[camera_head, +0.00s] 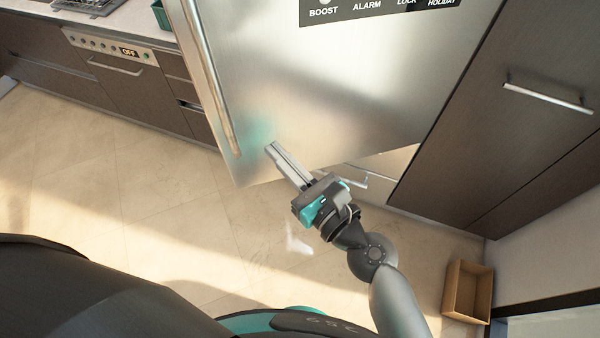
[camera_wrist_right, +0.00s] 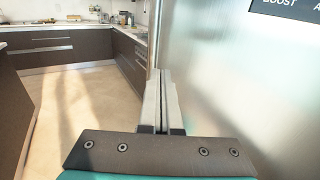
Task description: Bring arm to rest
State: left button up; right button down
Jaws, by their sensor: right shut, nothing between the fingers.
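My right gripper (camera_head: 272,150) is shut and empty, its fingers together. It is in front of the lower part of a large steel door (camera_head: 330,85), near that door's left edge; I cannot tell whether it touches. In the right wrist view the closed fingers (camera_wrist_right: 161,78) point ahead, with the steel door (camera_wrist_right: 240,75) on the right side. The right arm (camera_head: 375,255) reaches up from the bottom of the head view. My left gripper is not in view.
A long vertical handle (camera_head: 207,75) runs along the steel door's left edge. Dark cabinets (camera_head: 500,105) stand at the right. A lower oven (camera_head: 125,75) and counters are at the back left. A cardboard box (camera_head: 468,290) sits on the floor at the right. The tiled floor (camera_head: 120,200) at the left is clear.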

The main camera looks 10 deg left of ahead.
jog(key=shift+b+v, duration=0.45)
jog(key=shift+v, duration=2.05)
jog(key=s+d+f+n+g+h+b, duration=0.1)
jog(key=d+f+n+h+b, duration=0.25)
jog(key=f, duration=0.95)
jog(key=s+d+f+n+g+h+b, duration=0.15)
jog(key=d+f+n, duration=0.35)
jog(key=f, duration=0.9)
jog(key=s+d+f+n+g+h+b, duration=0.1)
jog(key=d+f+n+h+b, duration=0.25)
jog(key=f, duration=0.95)
jog(key=s+d+f+n+g+h+b, duration=0.2)
jog(key=s+d+f+n, duration=0.5)
jog(key=s+f, duration=0.4)
jog(key=s+d+f+n+g+h+b, duration=0.3)
jog(key=s+d+f+n+g+b, duration=0.1)
jog(key=s+f+n, duration=0.5)
notch_tip(320, 180, down, 3)
jog(key=s+d+b, duration=0.1)
jog(key=s+d, duration=0.1)
jog(key=shift+d+h, duration=0.35)
jog(key=shift+d+r+g, duration=0.1)
jog(key=shift+r+g, duration=0.05)
jog(key=shift+g, duration=0.1)
